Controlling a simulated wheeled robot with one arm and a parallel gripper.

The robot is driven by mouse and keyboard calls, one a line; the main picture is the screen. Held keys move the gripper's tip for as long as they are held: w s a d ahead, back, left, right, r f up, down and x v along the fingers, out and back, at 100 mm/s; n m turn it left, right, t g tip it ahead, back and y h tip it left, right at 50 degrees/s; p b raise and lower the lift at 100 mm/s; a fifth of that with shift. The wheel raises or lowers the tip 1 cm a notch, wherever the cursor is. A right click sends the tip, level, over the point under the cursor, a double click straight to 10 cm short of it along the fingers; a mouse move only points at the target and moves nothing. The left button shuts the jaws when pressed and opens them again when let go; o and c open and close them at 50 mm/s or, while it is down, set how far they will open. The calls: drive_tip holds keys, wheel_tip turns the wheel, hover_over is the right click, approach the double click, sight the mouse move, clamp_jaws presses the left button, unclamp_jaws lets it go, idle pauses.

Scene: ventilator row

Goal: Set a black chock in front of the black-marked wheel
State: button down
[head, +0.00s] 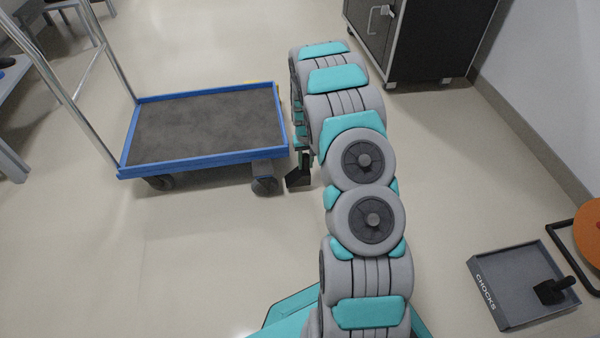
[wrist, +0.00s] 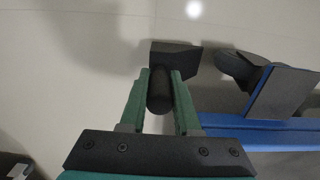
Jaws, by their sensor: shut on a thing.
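My gripper (wrist: 161,88) is shut on the handle of a black chock (wrist: 174,60). In the head view the chock (head: 298,179) shows low beside the cart's near right corner, just right of the wheel there. That wheel (head: 265,187) sits under a dark plate (head: 264,169), which looks like the black mark. In the wrist view the wheel (wrist: 238,66) and the plate (wrist: 284,92) are right of the chock, with a gap between. I cannot tell whether the chock touches the floor. My arm hides most of the gripper in the head view.
The blue-edged cart (head: 200,155) has an empty dark deck and a metal push handle at left. A grey tray marked CHOCKS (head: 490,272) at lower right holds another black chock (head: 556,290). A dark cabinet (head: 410,45) stands at the back. Floor in front of the cart is clear.

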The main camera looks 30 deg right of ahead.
sight(300, 173)
drive_tip(key=shift+a, duration=0.9)
drive_tip(key=f, duration=0.2)
drive_tip(key=f+b, duration=0.1)
drive_tip(key=shift+a+f, duration=0.2)
drive_tip(key=shift+f, duration=0.2)
drive_tip(key=c, duration=0.6)
unclamp_jaws()
